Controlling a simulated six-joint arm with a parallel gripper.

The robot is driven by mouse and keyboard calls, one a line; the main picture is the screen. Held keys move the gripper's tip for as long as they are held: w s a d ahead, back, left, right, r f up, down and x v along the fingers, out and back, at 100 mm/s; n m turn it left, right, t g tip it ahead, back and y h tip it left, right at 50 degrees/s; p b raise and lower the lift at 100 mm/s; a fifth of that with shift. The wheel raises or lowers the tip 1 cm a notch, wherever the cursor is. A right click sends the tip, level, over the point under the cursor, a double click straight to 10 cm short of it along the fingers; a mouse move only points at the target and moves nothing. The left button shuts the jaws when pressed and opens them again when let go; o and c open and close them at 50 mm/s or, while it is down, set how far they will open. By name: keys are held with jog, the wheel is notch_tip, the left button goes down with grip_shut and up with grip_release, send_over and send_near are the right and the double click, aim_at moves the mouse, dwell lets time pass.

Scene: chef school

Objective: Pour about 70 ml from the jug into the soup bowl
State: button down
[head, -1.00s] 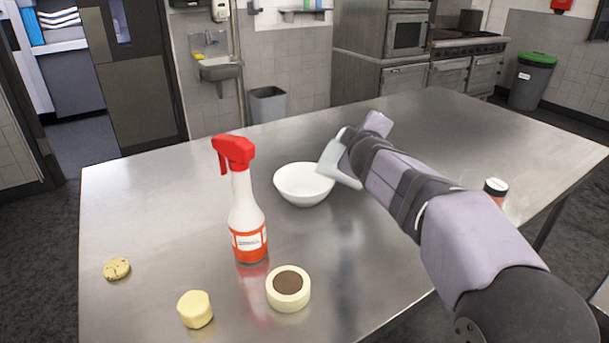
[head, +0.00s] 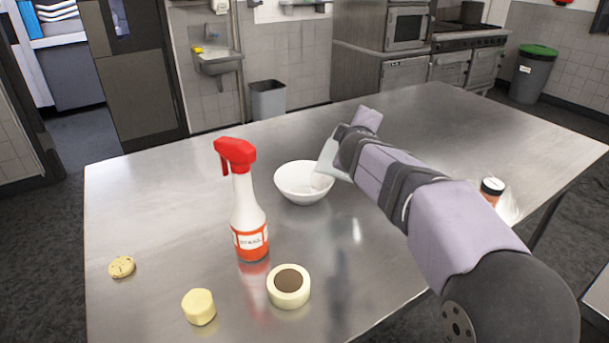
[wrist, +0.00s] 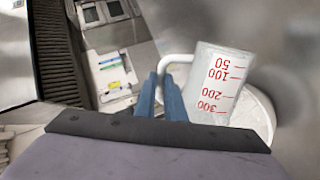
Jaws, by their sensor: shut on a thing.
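The jug (wrist: 222,82) is a translucent cup with red marks and a white handle; in the wrist view it is held by its handle between my blue fingers. In the head view the jug (head: 329,160) is tilted, its mouth low over the right rim of the white soup bowl (head: 290,187). The bowl also shows in the wrist view (wrist: 264,112), partly hidden behind the jug. My gripper (wrist: 172,88) is shut on the jug's handle. A pale streak shows at the jug's lip inside the bowl; the liquid level cannot be read.
A red-topped spray bottle (head: 248,215) stands left of the bowl. A tape roll (head: 289,297), a yellow piece (head: 199,307) and a cookie (head: 121,267) lie at the front left. A dark-lidded jar (head: 492,190) stands right, behind my arm. The table's back is clear.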

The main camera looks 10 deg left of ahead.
jog(key=shift+w+a+r+p, duration=0.2)
jog(key=shift+a+p, duration=0.1)
jog(key=shift+p, duration=0.1)
jog(key=shift+a+f+n+h+p, duration=0.15)
jog(key=shift+a+n+h+p, duration=0.4)
jog(key=shift+a, duration=0.75)
dwell(0.8)
jog(key=d+b, duration=0.1)
jog(key=d+m+b, duration=0.1)
jog(key=d+y+b, duration=0.1)
jog(key=shift+w+d+f, duration=0.1)
jog(key=shift+d+f, duration=0.05)
jog(key=shift+f, duration=0.2)
jog(key=shift+d+m+b, duration=0.3)
jog(key=shift+m+b, duration=0.05)
jog(key=shift+b, duration=0.05)
jog(key=shift+a+r+y, duration=0.2)
jog(key=shift+y, duration=0.05)
jog(key=shift+d+f+m+b, duration=0.25)
jog(key=shift+d+m+b, duration=0.1)
jog(key=shift+b, duration=0.2)
jog(key=shift+d+m+y+b, duration=0.35)
jog(key=shift+d+b, duration=0.1)
jog(key=shift+b, duration=0.2)
jog(key=shift+d+r+m+t+y, duration=0.25)
jog(key=shift+d+r+m+t, duration=0.1)
jog(key=shift+m, duration=0.15)
